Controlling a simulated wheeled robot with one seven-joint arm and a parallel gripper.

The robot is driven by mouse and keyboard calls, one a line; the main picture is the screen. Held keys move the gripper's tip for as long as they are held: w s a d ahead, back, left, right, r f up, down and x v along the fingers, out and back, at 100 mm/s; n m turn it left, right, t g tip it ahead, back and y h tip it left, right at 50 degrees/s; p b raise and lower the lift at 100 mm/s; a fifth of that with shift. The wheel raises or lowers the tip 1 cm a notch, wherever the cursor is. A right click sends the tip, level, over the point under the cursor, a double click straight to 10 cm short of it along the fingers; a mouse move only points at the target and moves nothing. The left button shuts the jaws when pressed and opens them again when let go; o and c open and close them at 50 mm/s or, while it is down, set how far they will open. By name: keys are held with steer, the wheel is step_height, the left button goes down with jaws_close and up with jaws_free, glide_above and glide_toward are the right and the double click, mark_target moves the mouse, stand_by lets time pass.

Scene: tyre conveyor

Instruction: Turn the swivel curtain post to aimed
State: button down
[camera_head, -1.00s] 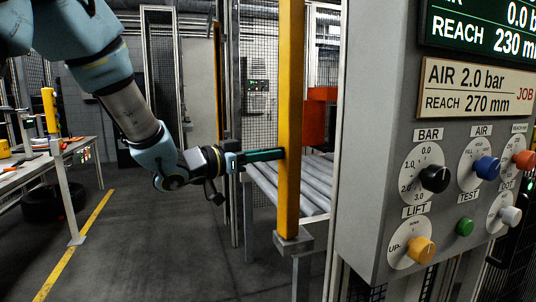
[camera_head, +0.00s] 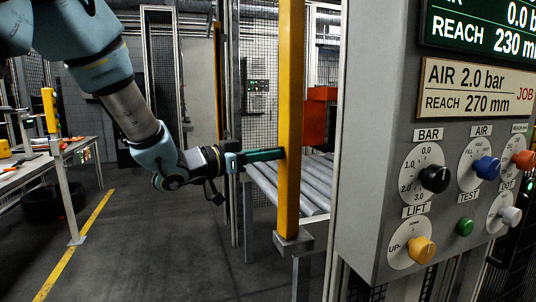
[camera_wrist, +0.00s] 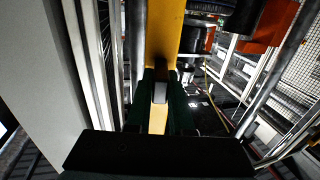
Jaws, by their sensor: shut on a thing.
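The swivel curtain post (camera_head: 289,120) is a tall yellow upright on a grey foot (camera_head: 293,243), in front of the roller conveyor in the head view. It also shows as a yellow bar in the wrist view (camera_wrist: 165,40). My gripper (camera_head: 282,154) reaches in from the left with its dark green fingers at the post. In the wrist view the two fingers (camera_wrist: 160,92) are closed on the post, with a small grey-white piece showing between them. The far side of the post and the exact contact are hidden.
A grey control panel (camera_head: 384,150) with knobs fills the right, close to the post. The roller conveyor (camera_head: 300,188) lies behind the post, with an orange-red box (camera_head: 314,122) beyond. A workbench (camera_head: 40,165) stands at left.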

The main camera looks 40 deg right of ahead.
steer(key=shift+w+d+m+g+y+p, duration=0.15)
steer(key=shift+w+m+g+y+p, duration=0.2)
steer(key=shift+m+g+p, duration=0.6)
steer(key=shift+w+d+m+g+y+p, duration=0.1)
steer(key=shift+w+m+g+y+p, duration=0.3)
steer(key=shift+g, duration=0.95)
steer(key=c, duration=0.8)
jaws_free()
steer(key=b+v, duration=0.2)
steer(key=v, duration=0.9)
steer(key=shift+f, duration=0.15)
steer(key=shift+h, duration=0.25)
